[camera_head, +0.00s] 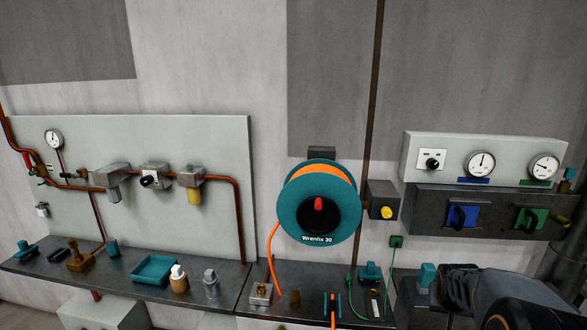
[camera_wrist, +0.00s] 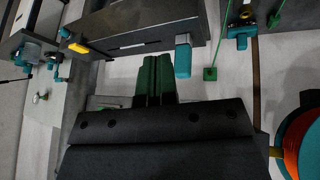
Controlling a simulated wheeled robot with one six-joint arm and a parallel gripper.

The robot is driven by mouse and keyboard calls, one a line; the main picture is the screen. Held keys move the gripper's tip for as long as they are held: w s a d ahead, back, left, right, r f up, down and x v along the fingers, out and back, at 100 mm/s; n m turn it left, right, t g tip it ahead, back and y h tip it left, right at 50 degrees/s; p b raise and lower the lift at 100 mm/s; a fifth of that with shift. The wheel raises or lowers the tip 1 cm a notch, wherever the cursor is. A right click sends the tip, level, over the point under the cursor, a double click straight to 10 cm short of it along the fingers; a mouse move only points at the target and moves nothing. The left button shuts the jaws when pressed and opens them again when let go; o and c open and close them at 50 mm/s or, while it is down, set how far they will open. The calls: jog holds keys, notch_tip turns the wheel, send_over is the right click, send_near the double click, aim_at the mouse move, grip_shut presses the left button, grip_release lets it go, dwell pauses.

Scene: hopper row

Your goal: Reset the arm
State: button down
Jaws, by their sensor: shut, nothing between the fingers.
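My gripper (camera_wrist: 157,78) shows in the wrist view as two green-tinted fingers lying together, shut with nothing between them. A dark plate of my wrist fills the lower middle there. In the head view my gripper (camera_head: 458,286) is dark and sits at the lower right, in front of the shelf and below the switch box. A teal-topped block (camera_head: 427,275) shows just left of it; in the wrist view this teal block (camera_wrist: 183,56) lies close to the fingertips. Whether they touch cannot be told.
A hose reel (camera_head: 291,205) with orange hose hangs in the middle. The dark switch box (camera_head: 430,205) has blue and green switches, with a gauge panel (camera_head: 450,150) above. The left shelf (camera_head: 120,285) holds a teal tray (camera_head: 154,270) and small fittings. A green cord hangs from a green wall pad (camera_head: 396,241).

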jog(key=s+a+r+n+y, duration=0.2)
jog(key=s+a, duration=0.4)
jog(key=a, duration=0.5)
jog(key=s+a+r+n+y, duration=0.1)
jog(key=s+a+r, duration=0.4)
jog(key=a, duration=0.6)
jog(key=shift+s+r+n+y, duration=0.2)
jog(key=shift+s+n+y, duration=0.2)
jog(key=shift+s+n, duration=0.55)
jog(key=shift+s+m, duration=0.2)
jog(key=shift+m, duration=0.05)
